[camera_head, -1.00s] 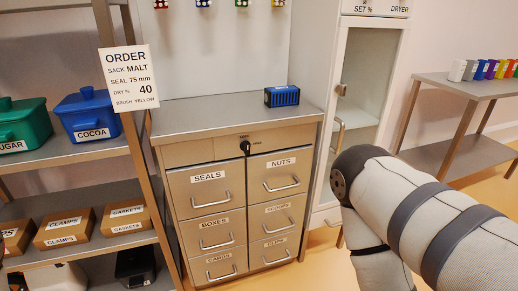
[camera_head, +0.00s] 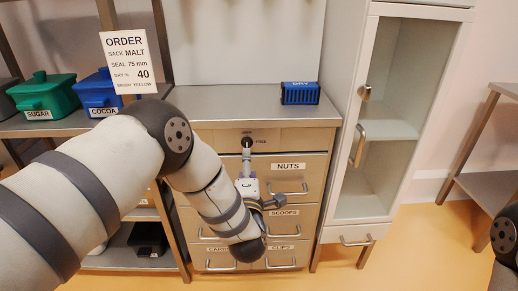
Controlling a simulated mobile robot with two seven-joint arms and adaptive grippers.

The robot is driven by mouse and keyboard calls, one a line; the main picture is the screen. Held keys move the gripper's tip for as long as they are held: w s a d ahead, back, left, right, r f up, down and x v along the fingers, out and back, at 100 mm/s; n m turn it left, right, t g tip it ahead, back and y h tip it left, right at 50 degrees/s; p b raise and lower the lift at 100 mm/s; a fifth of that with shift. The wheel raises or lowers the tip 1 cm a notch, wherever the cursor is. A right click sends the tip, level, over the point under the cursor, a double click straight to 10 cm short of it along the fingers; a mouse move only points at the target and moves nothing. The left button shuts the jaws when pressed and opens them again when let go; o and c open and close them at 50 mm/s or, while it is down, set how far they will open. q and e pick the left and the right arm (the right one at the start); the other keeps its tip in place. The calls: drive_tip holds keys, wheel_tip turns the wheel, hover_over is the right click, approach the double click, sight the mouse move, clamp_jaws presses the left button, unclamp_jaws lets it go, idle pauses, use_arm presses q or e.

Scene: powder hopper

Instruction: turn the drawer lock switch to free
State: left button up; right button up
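The drawer lock switch (camera_head: 247,142) is a small black knob on the top strip of the grey drawer cabinet (camera_head: 300,139). Small labels sit above it and to its right, too small to read surely. My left arm comes in from the left and bends back up from below. My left gripper (camera_head: 246,161) is just under the knob, its fingers pointing at it. I cannot tell whether the fingers touch the knob or how far they are apart. My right gripper is not in view; only a piece of my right arm shows at the right edge.
Drawers with handles, such as NUTS (camera_head: 289,167) and SCOOPS (camera_head: 285,212), lie below the switch. A blue box (camera_head: 300,93) stands on the cabinet top. A glass-door cabinet (camera_head: 380,120) is at the right. Green (camera_head: 44,98) and blue bins stand on the left shelf.

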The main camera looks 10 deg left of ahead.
sight(247, 145)
use_arm(q)
drive_tip(key=b+x, duration=0.1)
drive_tip(key=x, duration=0.8)
drive_tip(key=shift+w+f+b, duration=0.2)
drive_tip(key=shift+w+b, duration=0.05)
drive_tip(key=shift+b, duration=0.1)
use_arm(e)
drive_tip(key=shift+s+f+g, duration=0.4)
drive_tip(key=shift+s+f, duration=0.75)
use_arm(q)
drive_tip(key=shift+a, duration=0.1)
drive_tip(key=shift+c, duration=0.5)
drive_tip(key=c, duration=1.1)
